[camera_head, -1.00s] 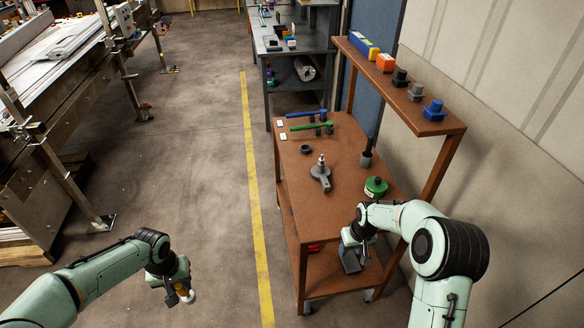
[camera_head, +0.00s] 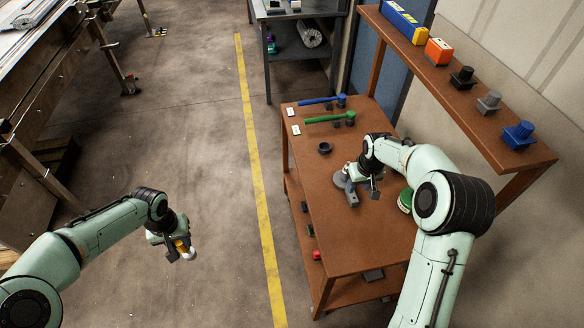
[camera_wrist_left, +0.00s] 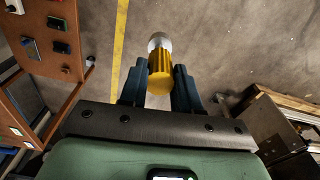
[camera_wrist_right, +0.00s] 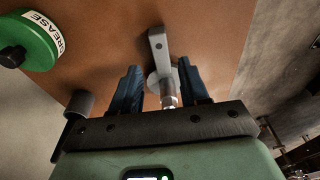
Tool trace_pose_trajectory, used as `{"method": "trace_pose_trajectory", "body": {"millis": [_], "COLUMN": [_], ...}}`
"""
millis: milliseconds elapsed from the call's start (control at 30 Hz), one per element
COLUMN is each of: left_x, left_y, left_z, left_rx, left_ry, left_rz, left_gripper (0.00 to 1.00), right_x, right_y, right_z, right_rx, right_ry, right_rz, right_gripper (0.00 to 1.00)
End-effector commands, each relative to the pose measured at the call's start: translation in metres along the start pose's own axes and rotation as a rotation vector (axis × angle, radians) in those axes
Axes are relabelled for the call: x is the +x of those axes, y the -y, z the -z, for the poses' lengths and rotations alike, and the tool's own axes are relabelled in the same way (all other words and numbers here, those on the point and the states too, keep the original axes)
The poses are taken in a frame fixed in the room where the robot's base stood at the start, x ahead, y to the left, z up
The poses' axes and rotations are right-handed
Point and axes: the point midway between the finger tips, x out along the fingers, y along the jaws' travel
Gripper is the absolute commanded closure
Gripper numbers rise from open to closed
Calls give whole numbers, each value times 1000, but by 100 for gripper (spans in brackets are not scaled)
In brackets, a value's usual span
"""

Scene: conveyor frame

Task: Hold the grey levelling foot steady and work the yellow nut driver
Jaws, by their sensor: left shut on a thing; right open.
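The yellow nut driver (camera_head: 181,246) is held in my left gripper (camera_head: 176,249), out over the floor left of the yellow line. In the left wrist view the nut driver (camera_wrist_left: 158,76) sits between the two fingers, its pale metal end pointing away. The grey levelling foot (camera_head: 351,194) is on the brown bench, partly hidden by my right gripper (camera_head: 362,189). In the right wrist view my open right gripper (camera_wrist_right: 160,66) has the foot's metal stud (camera_wrist_right: 168,93) between its fingers. The foot's grey bar (camera_wrist_right: 157,45) extends beyond. I cannot tell whether the fingers touch it.
A green grease tin (camera_wrist_right: 32,40) is on the bench beside my right gripper, with a dark grey cylinder (camera_wrist_right: 80,103) nearby. A black ring (camera_head: 325,148), a green tool (camera_head: 330,118) and a blue tool (camera_head: 322,101) lie farther back. A raised shelf (camera_head: 462,100) overhangs the right side.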

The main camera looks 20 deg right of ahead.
Motion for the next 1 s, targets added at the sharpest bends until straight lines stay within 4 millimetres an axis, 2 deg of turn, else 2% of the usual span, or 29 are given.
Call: {"method": "trace_pose_trajectory", "body": {"millis": [500,767,900,967,1000], "left_x": [31,36,35,35,35], "left_y": [0,0,0,0,0], "left_z": [-17,-19,-19,-19,-19], "left_rx": [0,0,0,0,0], "left_ry": [24,27,26,26,26], "left_rz": [0,0,0,0,0], "left_gripper": [99,99,99,99,99], "right_x": [66,77,76,76,76], "right_y": [0,0,0,0,0], "right_z": [-2,-1,0,0,0], "right_rx": [-1,0,0,0,0], "right_ry": [4,1,0,0,0], "right_rz": [0,0,0,0,0], "right_gripper": [55,55,100,100,83]}}
